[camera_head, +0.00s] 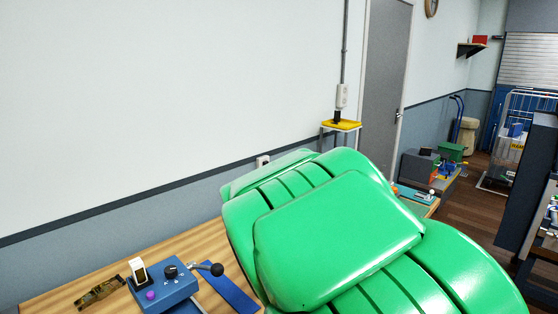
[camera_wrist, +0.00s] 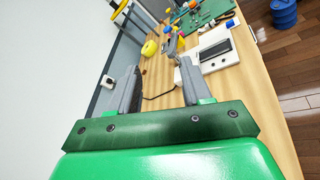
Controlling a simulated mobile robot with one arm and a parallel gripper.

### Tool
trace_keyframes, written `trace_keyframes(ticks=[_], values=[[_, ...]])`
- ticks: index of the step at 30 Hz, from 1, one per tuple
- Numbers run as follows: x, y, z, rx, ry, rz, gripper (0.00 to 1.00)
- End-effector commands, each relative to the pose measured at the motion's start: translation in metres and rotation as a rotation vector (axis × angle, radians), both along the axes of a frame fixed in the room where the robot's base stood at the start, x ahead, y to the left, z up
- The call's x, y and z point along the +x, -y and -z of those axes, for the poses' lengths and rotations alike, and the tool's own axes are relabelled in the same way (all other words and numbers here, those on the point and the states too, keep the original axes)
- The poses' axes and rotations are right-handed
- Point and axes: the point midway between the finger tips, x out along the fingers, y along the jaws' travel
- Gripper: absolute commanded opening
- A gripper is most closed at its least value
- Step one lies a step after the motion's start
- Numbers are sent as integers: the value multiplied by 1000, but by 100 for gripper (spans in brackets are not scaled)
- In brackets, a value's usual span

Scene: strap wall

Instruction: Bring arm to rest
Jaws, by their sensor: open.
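My arm (camera_head: 335,235) shows as large green links across the middle and lower right of the head view. It hides much of the wooden bench (camera_head: 185,248) behind it. My gripper (camera_wrist: 160,88) shows in the wrist view with its two grey fingers apart and nothing between them. It is over the bench, which also shows in the wrist view (camera_wrist: 262,110). In the head view the gripper cannot be made out.
A blue control box (camera_head: 163,285) with a knob and lever stands on the bench at lower left. In the wrist view a white device (camera_wrist: 213,52), a yellow round object (camera_wrist: 150,48) and a green board (camera_wrist: 205,14) lie beyond the fingers. The wall (camera_wrist: 70,55) is at left.

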Motion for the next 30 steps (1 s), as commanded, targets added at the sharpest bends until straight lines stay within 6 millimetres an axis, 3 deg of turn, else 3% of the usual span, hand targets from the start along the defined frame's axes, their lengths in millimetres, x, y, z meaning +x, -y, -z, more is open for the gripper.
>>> trace_keyframes(ticks=[3, 6, 13, 20, 25, 30], values=[[-27, 52, -27, 139, 72, 173, 49], [-55, 89, -38, 262, 115, 315, 49], [-131, 151, -43, 549, 180, 625, 49], [-200, 167, -27, 827, 182, 870, 49], [-240, 158, -16, 1015, 156, 1001, 49], [-302, 146, 20, 1128, 112, 1212, 49]])
